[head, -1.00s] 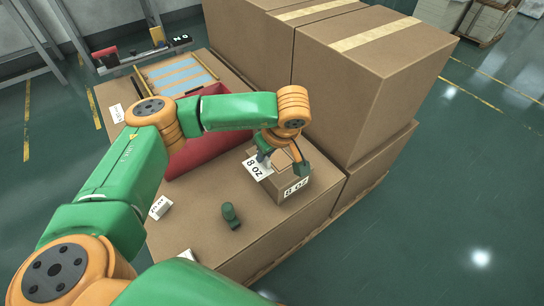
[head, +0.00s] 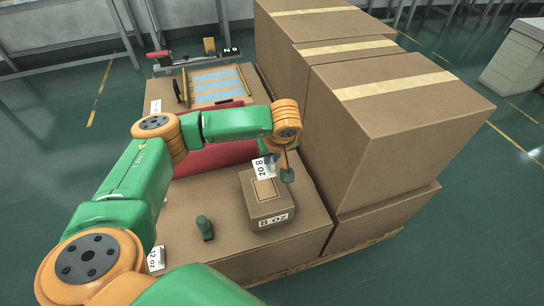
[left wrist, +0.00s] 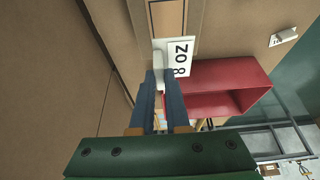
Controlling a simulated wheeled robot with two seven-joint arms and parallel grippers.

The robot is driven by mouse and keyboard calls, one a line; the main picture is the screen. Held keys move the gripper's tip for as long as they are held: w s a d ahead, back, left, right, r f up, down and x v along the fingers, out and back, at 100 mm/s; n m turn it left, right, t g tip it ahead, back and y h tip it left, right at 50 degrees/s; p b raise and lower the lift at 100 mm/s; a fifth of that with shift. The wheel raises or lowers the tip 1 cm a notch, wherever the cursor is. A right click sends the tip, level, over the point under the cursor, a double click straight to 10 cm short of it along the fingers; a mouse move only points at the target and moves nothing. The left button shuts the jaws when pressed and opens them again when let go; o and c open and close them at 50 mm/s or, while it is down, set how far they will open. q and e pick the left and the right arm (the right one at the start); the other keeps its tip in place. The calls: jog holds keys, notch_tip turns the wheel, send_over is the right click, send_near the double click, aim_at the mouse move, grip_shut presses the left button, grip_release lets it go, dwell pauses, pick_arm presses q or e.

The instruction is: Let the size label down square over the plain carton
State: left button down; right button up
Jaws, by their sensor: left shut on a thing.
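The plain carton (head: 253,211) is a small brown box on the big brown boxes. Its near side reads 8 OZ, and a pale-edged brown panel (head: 265,190) is on its top. The white 8 OZ size label (head: 264,168) is at the carton's far edge, beyond the panel. My left gripper (head: 277,166) is shut on the label. In the left wrist view its blue fingers (left wrist: 166,88) meet the label (left wrist: 180,57) near a white piece, with the panel (left wrist: 168,18) beyond. I cannot tell whether the label touches the carton. My right gripper is not in view.
A dark green knobbed object (head: 205,229) stands left of the carton, and a 12 OZ label (head: 156,258) lies nearer. A red open bin (head: 215,157) is behind. Tall boxes (head: 400,110) stand close on the right.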

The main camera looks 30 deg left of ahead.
pick_arm(q)
jog(key=b, duration=0.8)
send_over(270, 183)
jog(key=s+d, duration=0.1)
jog(key=f, duration=0.9)
jog(key=shift+s+d+f, duration=0.1)
jog(key=shift+s+d, duration=0.05)
jog(key=shift+d, duration=0.05)
jog(key=shift+f, duration=0.2)
jog(key=shift+f, duration=0.2)
jog(key=c, duration=0.8)
grip_release()
jog(key=shift+c, duration=0.2)
